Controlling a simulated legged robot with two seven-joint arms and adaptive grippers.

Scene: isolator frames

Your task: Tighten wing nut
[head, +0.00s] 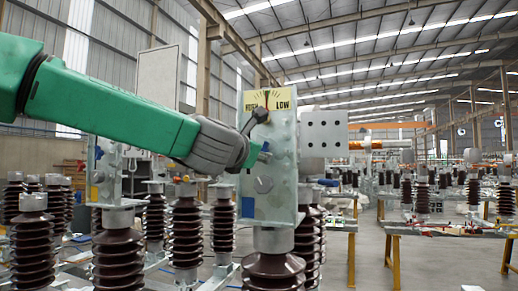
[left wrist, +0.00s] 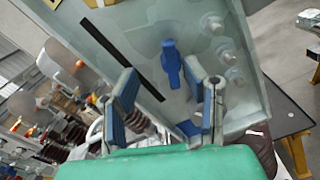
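A grey metal switch box (head: 283,200) stands ahead of me with a yellow HIGH/LOW dial plate (head: 267,102). A grey wing-shaped knob (head: 264,184) is on its front face. My left gripper (head: 258,154) is close to that face, above the knob, its fingers partly hidden behind my wrist. In the left wrist view my left gripper (left wrist: 170,84) is open, with blue-padded fingers apart. A blue wing-nut-like piece (left wrist: 171,62) on the grey panel lies between and beyond the fingertips, apparently not gripped. I cannot tell whether it is the same part as the grey knob. My right gripper is out of view.
A dark lever (head: 251,121) sticks out by the dial. Several bolts (left wrist: 222,50) line the panel's right side in the left wrist view. Brown ribbed insulators (head: 118,260) stand left and below. A yellow-legged bench (head: 440,231) is at the right.

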